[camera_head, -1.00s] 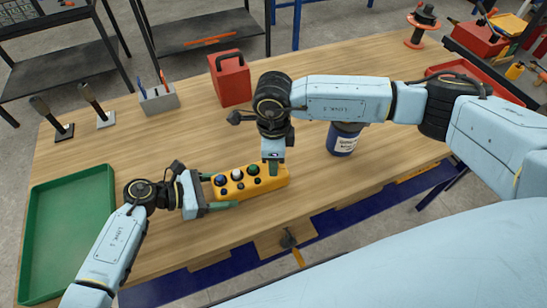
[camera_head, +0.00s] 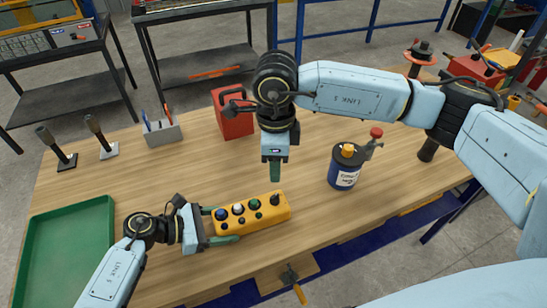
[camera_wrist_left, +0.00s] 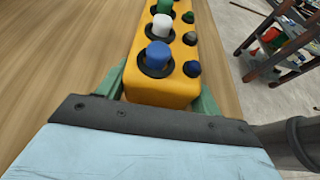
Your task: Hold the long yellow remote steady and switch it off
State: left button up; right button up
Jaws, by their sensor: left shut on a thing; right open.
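The long yellow remote (camera_head: 262,219) lies on the wooden table and carries blue, white, green and black buttons on top. It also shows in the left wrist view (camera_wrist_left: 167,92), running away from me with its blue button nearest. My left gripper (camera_head: 216,226) is shut on the remote's left end, with a green finger along each side. My right gripper (camera_head: 274,174) is raised above the table just beyond the remote's right end, pointing down and apart from it. Its fingers overlap in this view. The black button (camera_head: 275,199) at the right end is uncovered.
A blue can (camera_head: 344,172) with a yellow top stands to the right of the remote. A red box (camera_head: 232,113) and a grey pen holder (camera_head: 162,132) stand at the back. A green tray (camera_head: 80,240) is at the left. The table between them is clear.

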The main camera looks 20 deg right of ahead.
pick_arm(q)
jog(key=o, duration=1.3)
jog(key=shift+o, duration=0.2)
